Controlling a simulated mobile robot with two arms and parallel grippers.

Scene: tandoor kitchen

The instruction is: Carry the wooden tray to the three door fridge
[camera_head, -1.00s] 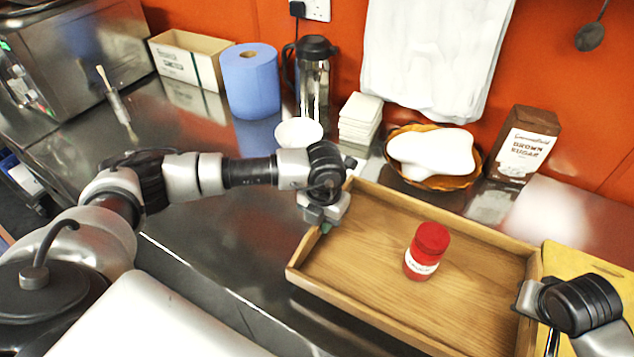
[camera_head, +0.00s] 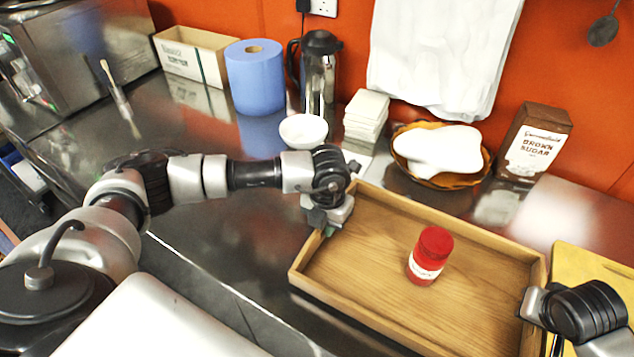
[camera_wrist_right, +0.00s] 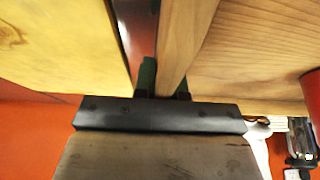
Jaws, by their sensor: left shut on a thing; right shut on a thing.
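The wooden tray (camera_head: 375,262) is a shallow rectangular tray on the steel counter in the head view. A red jar with a white label (camera_head: 430,256) stands upright inside it. My left gripper (camera_head: 325,226) is shut on the tray's left wall. My right gripper (camera_head: 530,310) is at the tray's right wall; in the right wrist view its green-padded fingers (camera_wrist_right: 165,80) are shut on that wooden wall. The finger on the wall's far side is mostly hidden. No three door fridge can be made out.
Behind the tray stand a basket with a white cloth (camera_head: 440,155), a brown sugar bag (camera_head: 535,145), white tiles or napkins (camera_head: 366,113) and a white bowl (camera_head: 303,131). A yellow board (camera_head: 580,265) lies close to the tray's right. Bare counter (camera_head: 225,235) is to the left.

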